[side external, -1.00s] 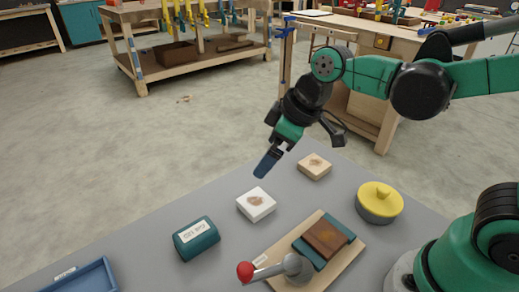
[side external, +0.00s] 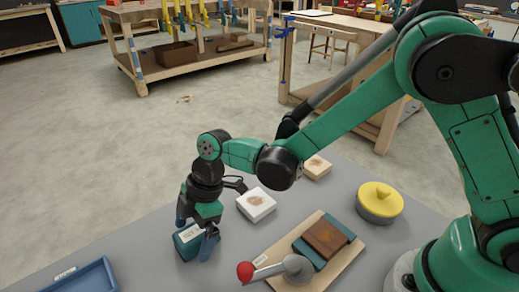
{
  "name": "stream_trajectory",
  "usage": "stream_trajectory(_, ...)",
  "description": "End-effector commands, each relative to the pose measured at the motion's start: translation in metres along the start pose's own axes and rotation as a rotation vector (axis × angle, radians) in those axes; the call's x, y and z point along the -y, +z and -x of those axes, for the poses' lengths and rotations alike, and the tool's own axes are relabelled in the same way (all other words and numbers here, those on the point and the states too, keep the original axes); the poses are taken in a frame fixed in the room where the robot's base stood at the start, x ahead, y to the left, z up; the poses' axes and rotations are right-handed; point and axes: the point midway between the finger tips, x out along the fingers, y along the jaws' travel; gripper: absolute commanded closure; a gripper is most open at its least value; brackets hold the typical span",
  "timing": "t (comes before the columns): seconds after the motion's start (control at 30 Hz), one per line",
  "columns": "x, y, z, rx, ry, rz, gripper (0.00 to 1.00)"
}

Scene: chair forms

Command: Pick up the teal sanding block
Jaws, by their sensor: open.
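The teal sanding block (side external: 187,248) lies on the grey table, left of the white block, with a white label on its top. My gripper (side external: 196,236) points down over it, with its blue fingers spread. One finger shows at the block's upper left and the other at its right side. The gripper is open. The fingers and palm hide part of the block, and I cannot tell whether either finger touches it.
A white block (side external: 256,204) and a wooden block (side external: 317,168) lie to the right. A wooden board (side external: 337,279) carries brown and teal pieces and a red-knobbed lever (side external: 246,271). A yellow-lidded grey pot (side external: 379,207) stands right. A blue tray (side external: 84,279) is at the lower left.

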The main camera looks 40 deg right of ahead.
Motion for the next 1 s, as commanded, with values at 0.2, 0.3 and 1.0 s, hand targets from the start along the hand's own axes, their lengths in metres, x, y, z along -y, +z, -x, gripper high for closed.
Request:
stream_trajectory(0.2, 0.0004, 0.0001, -0.0114, 0.001, 0.000, 0.000, 0.03)
stream_trajectory(0.3, 0.0004, 0.0002, -0.0115, 0.001, 0.001, -0.001, 0.03)
stream_trajectory(1.0, 0.0001, -0.0002, -0.0100, 0.000, 0.001, -0.001, 1.00)
